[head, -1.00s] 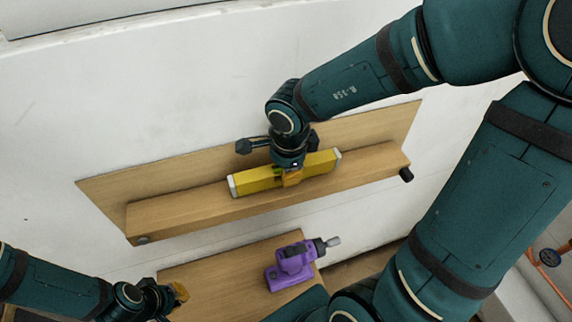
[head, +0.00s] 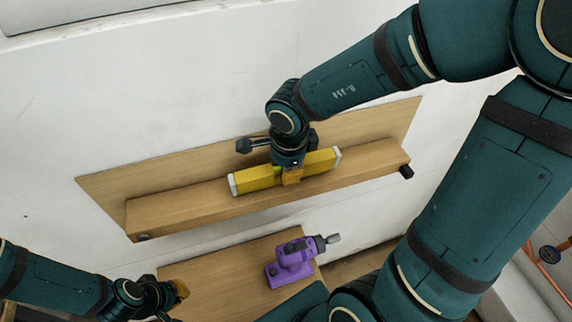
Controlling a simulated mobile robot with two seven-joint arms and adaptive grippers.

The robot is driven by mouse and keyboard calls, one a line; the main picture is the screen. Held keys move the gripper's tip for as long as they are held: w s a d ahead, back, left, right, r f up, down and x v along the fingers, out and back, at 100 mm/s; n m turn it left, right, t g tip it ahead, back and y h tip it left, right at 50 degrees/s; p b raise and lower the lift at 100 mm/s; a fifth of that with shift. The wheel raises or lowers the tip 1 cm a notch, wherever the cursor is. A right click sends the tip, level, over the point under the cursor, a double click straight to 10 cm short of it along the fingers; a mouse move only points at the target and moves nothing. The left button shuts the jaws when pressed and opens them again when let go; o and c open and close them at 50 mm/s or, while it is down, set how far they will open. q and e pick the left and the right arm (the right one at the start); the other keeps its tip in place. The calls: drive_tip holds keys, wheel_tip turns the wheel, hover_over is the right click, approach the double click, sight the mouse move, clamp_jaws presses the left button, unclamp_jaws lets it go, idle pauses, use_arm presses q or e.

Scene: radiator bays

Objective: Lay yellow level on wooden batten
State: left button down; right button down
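The yellow level (head: 256,180) with pale end caps lies lengthwise along the wooden batten (head: 180,208), over its top face; I cannot tell whether the two touch all along. My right gripper (head: 290,174) comes down on the level's middle, with an orange finger pad against its near side. It looks shut on the level; the far finger is hidden. My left gripper (head: 178,292) is at the lower left, by the lower wooden board, away from the level. One orange pad shows, and its opening cannot be made out.
A purple drill (head: 292,262) sits on the lower wooden board (head: 215,272) below the batten. A wooden back panel (head: 375,122) stands behind the batten against a white wall (head: 150,80). A dark knob (head: 406,172) is at the batten's right end. The batten's left part is bare.

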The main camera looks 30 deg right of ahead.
drive_tip(key=shift+f, duration=0.4)
drive_tip(key=c, duration=0.8)
unclamp_jaws()
drive_tip(key=shift+o, duration=0.2)
drive_tip(key=shift+r, duration=0.15)
